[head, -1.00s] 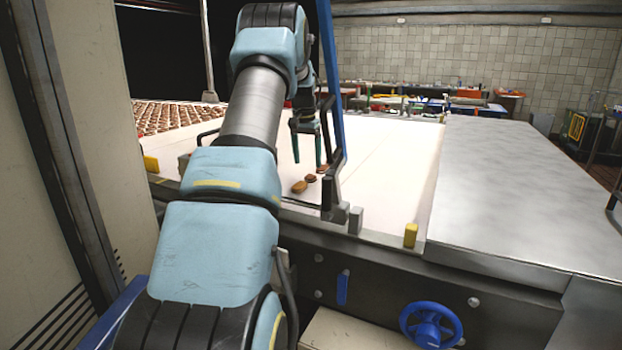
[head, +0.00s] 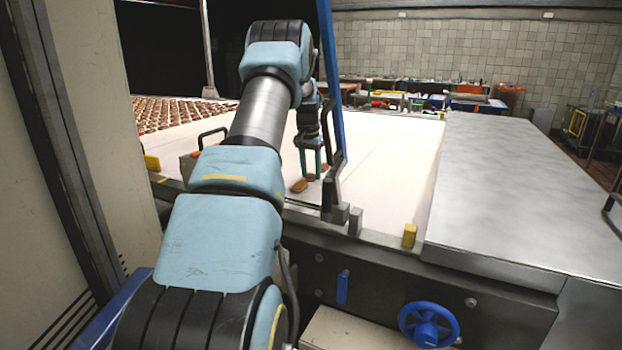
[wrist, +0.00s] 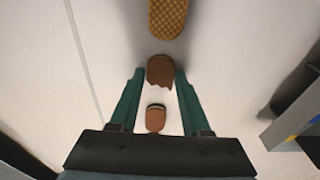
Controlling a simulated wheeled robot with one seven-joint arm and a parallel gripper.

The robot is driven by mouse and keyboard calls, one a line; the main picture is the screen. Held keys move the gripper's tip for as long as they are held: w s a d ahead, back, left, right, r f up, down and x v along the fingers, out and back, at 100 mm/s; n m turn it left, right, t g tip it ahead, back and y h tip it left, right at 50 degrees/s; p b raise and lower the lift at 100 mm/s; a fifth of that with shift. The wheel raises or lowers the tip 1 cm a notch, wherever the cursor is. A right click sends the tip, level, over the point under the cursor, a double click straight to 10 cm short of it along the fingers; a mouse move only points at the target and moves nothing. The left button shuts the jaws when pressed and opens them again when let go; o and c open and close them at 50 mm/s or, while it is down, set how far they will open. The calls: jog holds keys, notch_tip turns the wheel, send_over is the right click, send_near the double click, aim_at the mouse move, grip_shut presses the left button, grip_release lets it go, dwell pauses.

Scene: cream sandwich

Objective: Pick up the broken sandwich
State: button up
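A brown broken sandwich piece (wrist: 160,71) with a jagged edge lies on the white belt in the wrist view. My gripper (wrist: 159,75) is open, with its two green fingers on either side of this piece and small gaps between. A smaller brown piece (wrist: 155,118) with a dark and pale edge lies nearer the palm. A waffle-patterned sandwich (wrist: 168,17) lies beyond the fingertips, cut off by the frame's top. In the head view, my gripper (head: 311,172) points down over the belt by a brown sandwich (head: 299,186); the other pieces are partly hidden by the fingers.
The white belt (head: 390,160) is clear to the right. A dark metal bracket (head: 332,190) and a blue post (head: 331,80) stand close to my gripper's right. Rows of sandwiches (head: 175,112) lie at the back left. A steel table (head: 520,190) adjoins at right.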

grip_shut()
